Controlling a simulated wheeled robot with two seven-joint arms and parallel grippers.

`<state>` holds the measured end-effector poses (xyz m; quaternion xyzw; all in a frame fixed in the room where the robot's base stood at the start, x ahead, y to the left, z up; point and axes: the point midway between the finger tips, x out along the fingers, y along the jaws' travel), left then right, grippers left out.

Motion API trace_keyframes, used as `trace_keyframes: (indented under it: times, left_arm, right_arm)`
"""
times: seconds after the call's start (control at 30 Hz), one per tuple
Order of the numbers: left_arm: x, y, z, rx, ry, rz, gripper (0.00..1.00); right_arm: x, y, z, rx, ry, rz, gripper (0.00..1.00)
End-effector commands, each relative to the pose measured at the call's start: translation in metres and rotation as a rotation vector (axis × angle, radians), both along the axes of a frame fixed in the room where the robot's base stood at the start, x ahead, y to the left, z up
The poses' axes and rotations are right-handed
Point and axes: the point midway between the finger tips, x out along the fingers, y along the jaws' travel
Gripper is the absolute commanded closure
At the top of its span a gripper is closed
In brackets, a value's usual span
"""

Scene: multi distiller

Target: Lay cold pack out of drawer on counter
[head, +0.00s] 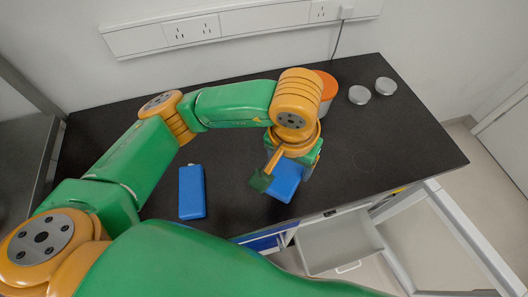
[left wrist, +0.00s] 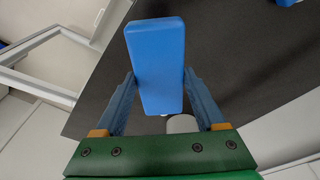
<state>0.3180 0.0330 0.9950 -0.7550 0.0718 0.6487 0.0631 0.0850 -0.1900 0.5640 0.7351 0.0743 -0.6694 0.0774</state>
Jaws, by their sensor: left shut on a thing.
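My left gripper (head: 272,172) is shut on a blue cold pack (head: 287,182), seen over the front part of the black counter (head: 240,160). In the left wrist view the held cold pack (left wrist: 156,60) stands out between the two fingers of the left gripper (left wrist: 160,84), with a pale end near the palm. I cannot tell whether the pack touches the counter. A second blue cold pack (head: 192,192) lies flat on the counter to the left. An open grey drawer (head: 340,242) sticks out below the front edge and looks empty. My right gripper is not in view.
An orange-topped round device (head: 327,84) stands behind my left wrist. Two round silver items (head: 359,95) (head: 385,86) are at the back right. The counter's right side is clear. A blue-edged drawer front (head: 262,241) shows below the front edge.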

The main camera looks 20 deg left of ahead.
Motion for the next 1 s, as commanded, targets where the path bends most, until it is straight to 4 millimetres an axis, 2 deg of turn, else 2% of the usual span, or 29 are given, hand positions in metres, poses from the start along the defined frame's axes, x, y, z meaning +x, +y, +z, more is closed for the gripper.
trace_keyframes:
  times: [0.03,0.1,0.2,0.4,0.5,0.6,0.97,1.0]
  left_arm:
    - [0.005,0.014,-0.003,0.003,0.007,0.008,0.95]
    - [0.01,0.026,-0.02,0.004,0.007,0.008,0.95]
    - [0.017,0.04,-0.04,0.004,0.006,0.005,0.95]
    - [0.026,0.057,-0.063,0.003,0.003,0.003,0.95]
    - [0.025,0.056,-0.08,0.003,0.006,0.0,0.95]
    - [0.027,0.056,-0.093,0.001,0.001,-0.002,0.95]
    - [0.027,0.055,-0.1,0.001,-0.002,-0.002,0.95]
    - [0.027,0.055,-0.099,0.001,-0.001,-0.002,0.2]
  right_arm:
    - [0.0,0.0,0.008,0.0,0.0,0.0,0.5]
    - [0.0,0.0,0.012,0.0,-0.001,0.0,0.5]
    - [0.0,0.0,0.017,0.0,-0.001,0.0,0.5]
    - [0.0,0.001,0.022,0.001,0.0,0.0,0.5]
    - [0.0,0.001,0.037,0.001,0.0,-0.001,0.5]
    - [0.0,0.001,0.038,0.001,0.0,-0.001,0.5]
    - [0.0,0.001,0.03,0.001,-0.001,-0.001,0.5]
    - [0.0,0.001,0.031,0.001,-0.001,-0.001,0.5]
